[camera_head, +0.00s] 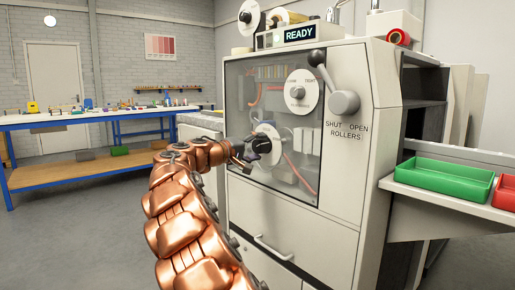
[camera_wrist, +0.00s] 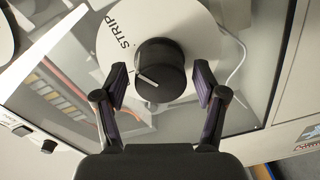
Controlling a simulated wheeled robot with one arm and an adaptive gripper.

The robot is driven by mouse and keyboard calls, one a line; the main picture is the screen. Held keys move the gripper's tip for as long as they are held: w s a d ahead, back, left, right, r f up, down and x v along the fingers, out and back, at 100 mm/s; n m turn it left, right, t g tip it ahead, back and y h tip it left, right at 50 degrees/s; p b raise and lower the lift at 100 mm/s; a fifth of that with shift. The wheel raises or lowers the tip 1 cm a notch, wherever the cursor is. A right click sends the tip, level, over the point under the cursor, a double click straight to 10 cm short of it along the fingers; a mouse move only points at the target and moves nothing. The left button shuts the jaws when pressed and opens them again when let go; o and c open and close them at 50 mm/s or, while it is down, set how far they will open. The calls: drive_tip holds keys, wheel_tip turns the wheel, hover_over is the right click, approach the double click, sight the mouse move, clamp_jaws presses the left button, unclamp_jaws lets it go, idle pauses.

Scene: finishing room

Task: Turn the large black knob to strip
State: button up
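The word STRIP (camera_wrist: 118,30) is printed on the dial, up and left of the knob. My gripper (camera_wrist: 161,76) is open, with one finger on each side of the knob and a small gap showing on both sides. In the head view, my gripper (camera_head: 250,151) is at the dial (camera_head: 270,131) and partly covers it. Other dial labels are hidden or unreadable.
Above is a smaller dial (camera_head: 302,91) marked TIGHT. A grey lever (camera_head: 343,101) sits right of it, labelled SHUT and OPEN ROLLERS. A display (camera_head: 299,34) reads READY. A green tray (camera_head: 444,177) stands on a side shelf at right. A blue-framed workbench (camera_head: 90,122) stands at left.

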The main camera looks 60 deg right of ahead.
idle(0.3)
drive_tip(key=v, duration=1.2)
idle(0.3)
